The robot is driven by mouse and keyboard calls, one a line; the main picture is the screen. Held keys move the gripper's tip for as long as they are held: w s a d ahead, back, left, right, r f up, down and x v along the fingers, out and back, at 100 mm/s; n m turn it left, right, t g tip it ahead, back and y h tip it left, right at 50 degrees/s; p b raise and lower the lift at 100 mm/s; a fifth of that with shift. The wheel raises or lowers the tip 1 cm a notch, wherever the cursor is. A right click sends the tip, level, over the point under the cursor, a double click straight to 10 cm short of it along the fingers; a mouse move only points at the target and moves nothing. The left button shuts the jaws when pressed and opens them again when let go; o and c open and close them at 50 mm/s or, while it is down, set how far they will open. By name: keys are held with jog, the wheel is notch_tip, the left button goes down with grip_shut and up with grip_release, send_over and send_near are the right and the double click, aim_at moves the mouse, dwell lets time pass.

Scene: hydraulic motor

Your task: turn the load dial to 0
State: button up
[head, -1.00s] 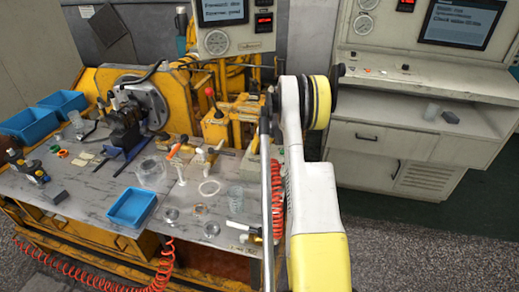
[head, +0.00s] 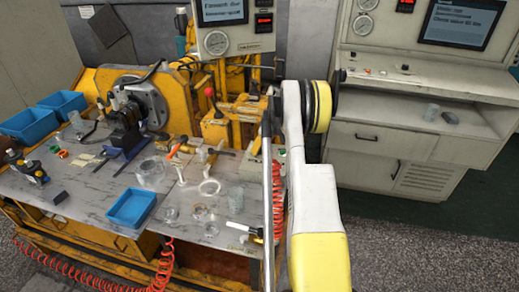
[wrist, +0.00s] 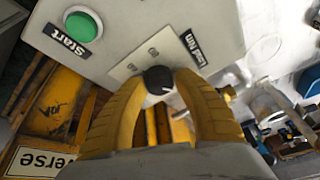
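The load dial (wrist: 158,80) is a small black round knob with a white mark, on a pale panel beside a label that starts with "Load". In the wrist view, the two yellow fingers of my gripper (wrist: 160,83) stand on either side of the dial, and their tips appear to touch its sides. Small printed figures show on the plate above the dial, too small to read surely. In the head view, my arm hides the dial, and I cannot make out the fingertips there.
A green start button (wrist: 83,25) sits on the same panel. The workbench (head: 95,210) holds a blue tray (head: 131,207), clear cups and rings, and a vise-like fixture (head: 125,125). A pale cabinet (head: 400,150) stands at right. Bare floor lies at the lower right.

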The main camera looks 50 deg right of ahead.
jog(key=shift+o, duration=1)
jog(key=v, duration=1.2)
jog(key=shift+w, duration=0.1)
